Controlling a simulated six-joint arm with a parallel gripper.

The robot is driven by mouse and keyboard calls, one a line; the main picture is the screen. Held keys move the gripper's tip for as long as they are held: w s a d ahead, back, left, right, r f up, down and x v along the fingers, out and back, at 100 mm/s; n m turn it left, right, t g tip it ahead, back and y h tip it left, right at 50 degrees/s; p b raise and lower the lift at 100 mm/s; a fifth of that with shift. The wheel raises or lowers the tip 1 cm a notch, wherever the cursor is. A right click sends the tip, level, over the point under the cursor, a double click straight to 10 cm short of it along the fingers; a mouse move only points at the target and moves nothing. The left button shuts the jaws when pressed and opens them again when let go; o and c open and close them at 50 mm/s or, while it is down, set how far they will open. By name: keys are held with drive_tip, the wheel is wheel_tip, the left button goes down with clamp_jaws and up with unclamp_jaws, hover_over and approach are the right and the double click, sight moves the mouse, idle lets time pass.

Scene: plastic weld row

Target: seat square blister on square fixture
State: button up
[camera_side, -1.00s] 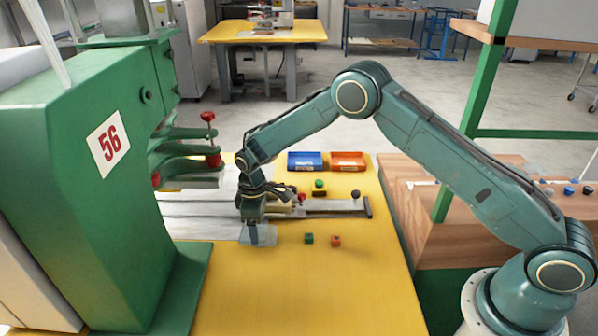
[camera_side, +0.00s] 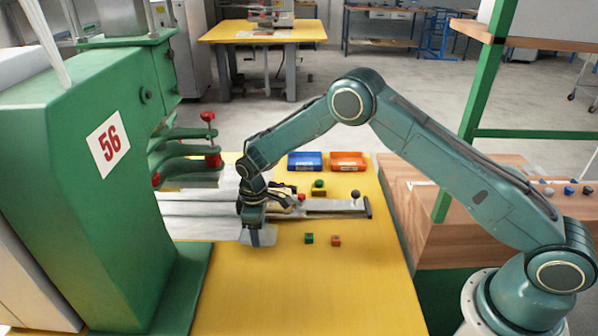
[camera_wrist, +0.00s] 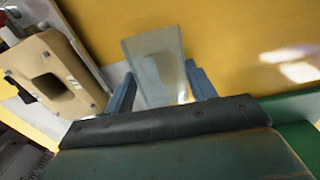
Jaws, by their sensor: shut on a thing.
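The clear square blister (camera_wrist: 150,62) is between the two blue-grey fingers of my gripper (camera_wrist: 160,88) in the wrist view. My gripper is shut on it. In the side view my gripper (camera_side: 256,238) is low over the front edge of the grey slide plate, and the blister shows only as a faint pale patch. A tan fixture with a dark, roughly square opening (camera_wrist: 52,82) lies to the left of the blister in the wrist view, apart from it. The blister's lower part is hidden by my gripper, and I cannot tell its exact height above the surface.
The green press (camera_side: 95,175) stands at the left, with red-knobbed arms above the slide plate. A blue bin (camera_side: 305,162) and an orange bin (camera_side: 347,162) stand at the back. A green block (camera_side: 309,239) and an orange block (camera_side: 336,241) lie right of my gripper. The front yellow table is clear.

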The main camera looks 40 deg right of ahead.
drive_tip(key=shift+r, duration=0.1)
drive_tip(key=shift+r, duration=2.15)
drive_tip(key=w+d+r+n, duration=0.1)
drive_tip(key=w+d+r, duration=0.3)
drive_tip(key=w+d, duration=0.4)
drive_tip(key=shift+d, duration=1.85)
drive_tip(key=shift+f, duration=0.15)
drive_tip(key=shift+f, duration=1.5)
drive_tip(key=shift+f, duration=1.45)
